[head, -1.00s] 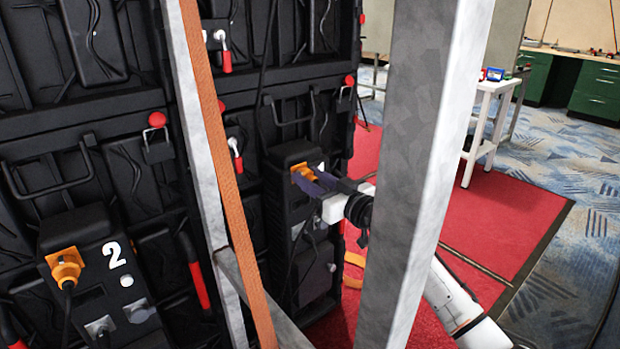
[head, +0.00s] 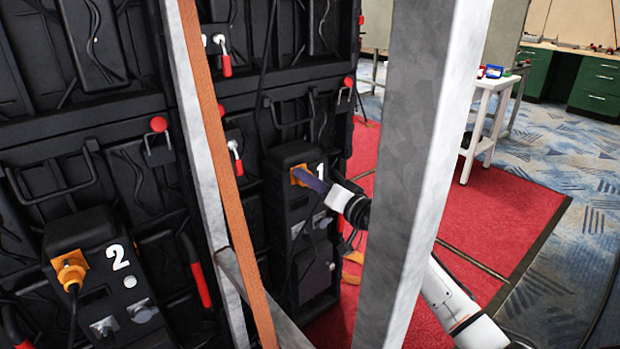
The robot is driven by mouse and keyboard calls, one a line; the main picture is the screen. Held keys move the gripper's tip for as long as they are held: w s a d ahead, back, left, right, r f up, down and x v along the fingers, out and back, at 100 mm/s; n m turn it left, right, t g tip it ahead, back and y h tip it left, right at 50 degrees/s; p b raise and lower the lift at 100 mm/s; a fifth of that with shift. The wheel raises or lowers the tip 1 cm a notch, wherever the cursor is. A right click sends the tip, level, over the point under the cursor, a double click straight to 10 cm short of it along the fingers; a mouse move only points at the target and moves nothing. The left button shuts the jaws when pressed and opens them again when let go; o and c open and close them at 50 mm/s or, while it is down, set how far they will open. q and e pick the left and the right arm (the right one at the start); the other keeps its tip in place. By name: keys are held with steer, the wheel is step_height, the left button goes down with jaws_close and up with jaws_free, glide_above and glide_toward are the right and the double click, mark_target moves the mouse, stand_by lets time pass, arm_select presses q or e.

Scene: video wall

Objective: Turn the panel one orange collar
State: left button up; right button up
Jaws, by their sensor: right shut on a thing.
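Panel one's dark box (head: 285,157), marked with a white 1, sits on the back of the black video wall. Its orange collar (head: 298,173) shows at the upper part of the box, partly hidden by my fingers. My right gripper (head: 308,179) reaches in from the right, behind the grey post, and its dark fingers are shut on the orange collar. The fingers look nearly edge-on, one over the other. My left gripper is not in view.
A grey metal post (head: 420,160) stands close in front, hiding part of my right arm. A slanted frame bar with an orange strap (head: 222,165) is left of panel one. Panel two has its own orange collar (head: 70,268) and cable. A white table (head: 492,100) stands beyond the red mat.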

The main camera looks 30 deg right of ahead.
steer(key=shift+o, duration=0.2)
steer(key=shift+m, duration=0.5)
steer(key=o, duration=1)
steer(key=shift+o, duration=0.2)
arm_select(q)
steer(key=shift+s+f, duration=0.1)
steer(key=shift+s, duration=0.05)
arm_select(e)
steer(key=shift+s, duration=0.15)
steer(key=shift+s, duration=0.4)
arm_select(q)
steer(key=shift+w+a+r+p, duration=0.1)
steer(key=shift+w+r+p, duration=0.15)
steer(key=shift+p, duration=0.2)
arm_select(e)
steer(key=s, duration=0.9)
steer(key=shift+s+d, duration=0.15)
steer(key=shift+d, duration=0.3)
